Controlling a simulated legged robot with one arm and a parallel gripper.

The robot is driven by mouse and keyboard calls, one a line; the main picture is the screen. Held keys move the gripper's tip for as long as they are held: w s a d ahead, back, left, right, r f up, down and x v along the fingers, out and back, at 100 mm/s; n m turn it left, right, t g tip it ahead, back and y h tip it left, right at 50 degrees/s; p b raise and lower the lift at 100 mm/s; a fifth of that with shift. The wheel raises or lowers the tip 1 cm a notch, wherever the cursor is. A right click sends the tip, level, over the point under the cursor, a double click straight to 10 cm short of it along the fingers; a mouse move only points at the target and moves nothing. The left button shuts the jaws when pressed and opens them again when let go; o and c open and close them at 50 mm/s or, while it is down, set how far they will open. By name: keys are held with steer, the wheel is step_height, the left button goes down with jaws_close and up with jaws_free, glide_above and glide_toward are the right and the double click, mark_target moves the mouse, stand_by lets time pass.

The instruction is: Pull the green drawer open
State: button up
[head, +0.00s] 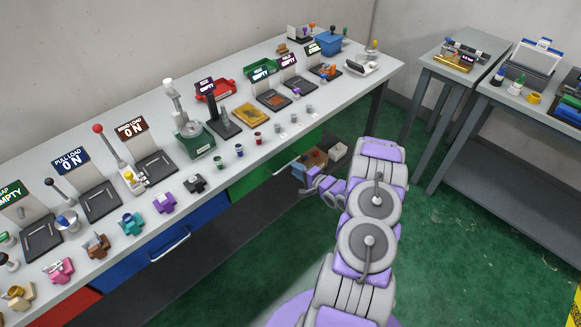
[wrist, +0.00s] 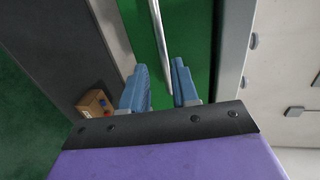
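The green drawer (head: 262,181) is under the long bench, right of the blue drawer, and its front looks flush with the bench. Its pale bar handle (head: 286,167) is on the front. In the wrist view, the green drawer front (wrist: 201,32) fills the middle and the handle (wrist: 158,38) runs down between my fingers. My gripper (wrist: 160,68) is open, with one blue finger on each side of the handle and gaps showing. Whether the fingertips reach past the bar cannot be told. In the head view, my gripper (head: 309,183) is beside the drawer front, partly hidden by my arm.
The blue drawer (head: 150,246) and red drawer (head: 70,308) are farther left. Cardboard boxes (head: 312,161) stand under the bench beyond my gripper. The bench top (head: 225,175) above carries machines and small parts. Green floor (head: 450,240) is clear to the right.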

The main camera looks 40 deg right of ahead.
mark_target(287, 165)
steer(key=w+a, duration=0.1)
steer(key=w, duration=0.1)
steer(key=w+a, duration=0.2)
steer(key=shift+w+a+f+b, duration=0.1)
steer(key=shift+b, duration=0.25)
steer(key=shift+w+d+f, duration=0.1)
steer(key=shift+w+d, duration=0.05)
steer(key=shift+d, duration=0.15)
steer(key=shift+d+f, duration=0.15)
steer(key=shift+d, duration=0.4)
steer(key=shift+d+f, duration=0.15)
steer(key=shift+d, duration=0.4)
steer(key=shift+w+a+r, duration=0.1)
steer(key=shift+a+r, duration=0.05)
steer(key=shift+a, duration=0.4)
steer(key=shift+a+r, duration=0.15)
steer(key=shift+a, duration=0.35)
steer(key=c, duration=0.5)
steer(key=shift+d, duration=0.35)
jaws_close()
